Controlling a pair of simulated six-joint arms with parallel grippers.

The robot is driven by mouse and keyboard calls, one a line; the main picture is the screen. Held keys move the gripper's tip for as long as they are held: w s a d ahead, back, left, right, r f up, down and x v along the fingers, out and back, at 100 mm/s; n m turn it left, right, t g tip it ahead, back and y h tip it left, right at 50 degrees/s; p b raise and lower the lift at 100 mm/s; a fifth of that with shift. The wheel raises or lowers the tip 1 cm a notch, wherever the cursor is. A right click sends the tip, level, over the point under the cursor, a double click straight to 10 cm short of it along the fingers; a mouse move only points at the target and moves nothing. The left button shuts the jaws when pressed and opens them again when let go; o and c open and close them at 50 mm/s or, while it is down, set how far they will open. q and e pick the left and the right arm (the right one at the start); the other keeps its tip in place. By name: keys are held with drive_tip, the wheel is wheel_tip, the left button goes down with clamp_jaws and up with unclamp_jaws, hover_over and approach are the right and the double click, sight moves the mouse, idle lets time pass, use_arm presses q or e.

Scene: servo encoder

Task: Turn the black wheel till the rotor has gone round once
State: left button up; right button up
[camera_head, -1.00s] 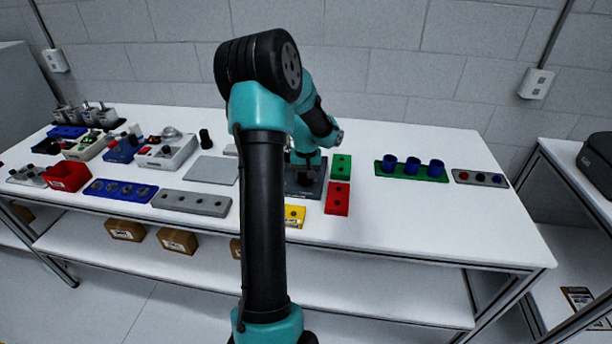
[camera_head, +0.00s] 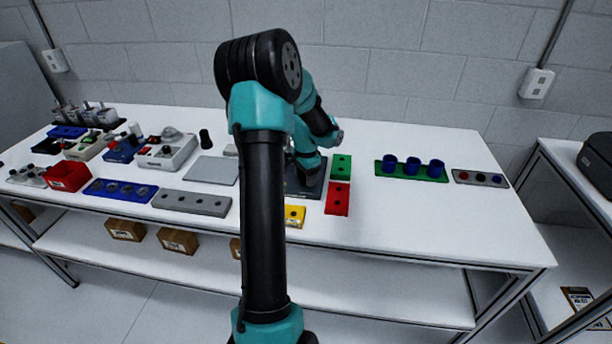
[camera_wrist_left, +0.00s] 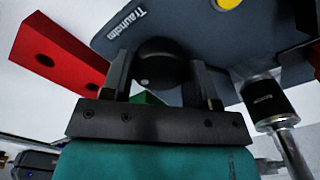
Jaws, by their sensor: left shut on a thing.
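The black wheel (camera_wrist_left: 160,65) has a pale dot and sits between the two fingers of my left gripper (camera_wrist_left: 162,82) in the left wrist view. The gripper is shut on it. In the head view the plate (camera_head: 313,188) is partly covered by my left arm, and the wheel is hidden. A black cylinder with a silver shaft (camera_wrist_left: 268,100) shows at the right in the wrist view. I cannot tell which part is the rotor. My right gripper is not in view.
A red block (camera_head: 337,199) and a green block (camera_head: 341,167) stand close to the plate's right side. A yellow block (camera_head: 294,215) lies at the front. Grey plates and several fixtures fill the table's left. The table's front right is clear.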

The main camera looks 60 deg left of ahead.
use_arm(q)
drive_tip(key=shift+m, duration=1.1)
drive_tip(key=o, duration=0.9)
drive_tip(key=shift+r, duration=0.1)
wheel_tip(320, 180, up, 17)
drive_tip(key=shift+r, duration=0.15)
